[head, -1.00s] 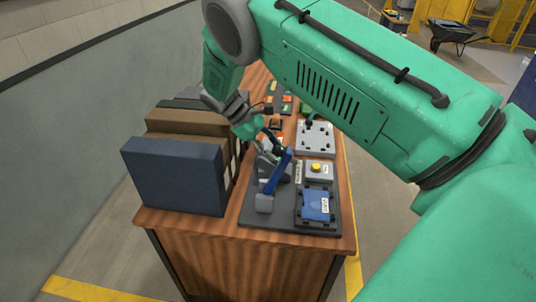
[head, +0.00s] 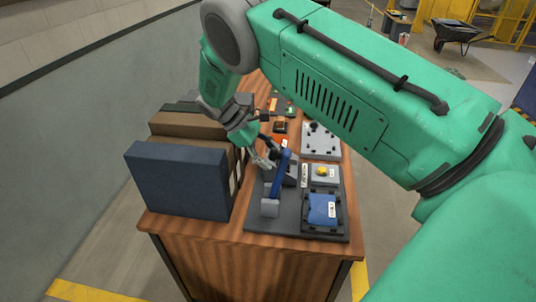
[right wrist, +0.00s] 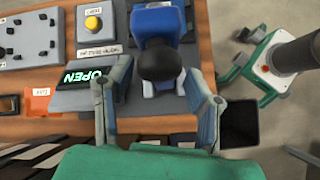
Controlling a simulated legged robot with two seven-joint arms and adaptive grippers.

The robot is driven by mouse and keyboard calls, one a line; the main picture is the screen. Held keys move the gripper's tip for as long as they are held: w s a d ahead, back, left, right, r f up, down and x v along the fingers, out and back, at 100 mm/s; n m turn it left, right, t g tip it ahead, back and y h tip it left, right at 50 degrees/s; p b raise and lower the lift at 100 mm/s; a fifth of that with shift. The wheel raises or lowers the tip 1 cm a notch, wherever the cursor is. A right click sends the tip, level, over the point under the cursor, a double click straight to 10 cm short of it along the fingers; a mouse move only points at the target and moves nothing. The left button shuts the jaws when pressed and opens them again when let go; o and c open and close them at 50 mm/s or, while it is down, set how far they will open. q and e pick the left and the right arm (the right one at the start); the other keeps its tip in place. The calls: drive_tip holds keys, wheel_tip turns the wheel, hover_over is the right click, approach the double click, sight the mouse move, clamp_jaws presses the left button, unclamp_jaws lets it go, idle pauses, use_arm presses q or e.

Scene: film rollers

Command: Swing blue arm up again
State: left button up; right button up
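The blue arm (head: 281,176) stands tilted on a dark base plate (head: 292,231), its grey block end low toward the front. In the right wrist view the blue arm (right wrist: 160,22) shows end-on, with a round black knob (right wrist: 160,63). My right gripper (head: 266,157) is beside the upper end of the blue arm. In the right wrist view its fingers (right wrist: 157,78) are spread, one on either side of the knob in the picture; I see no clear contact. My left gripper is not in view.
A blue box (head: 178,180) and a brown box (head: 187,125) stand left of the blue arm. A yellow button (head: 322,171), a blue pad (head: 322,209) and a grey panel (head: 321,140) lie to its right.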

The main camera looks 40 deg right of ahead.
drive_tip(key=v, duration=1.2)
drive_tip(key=shift+a, duration=0.25)
drive_tip(key=shift+r, duration=0.15)
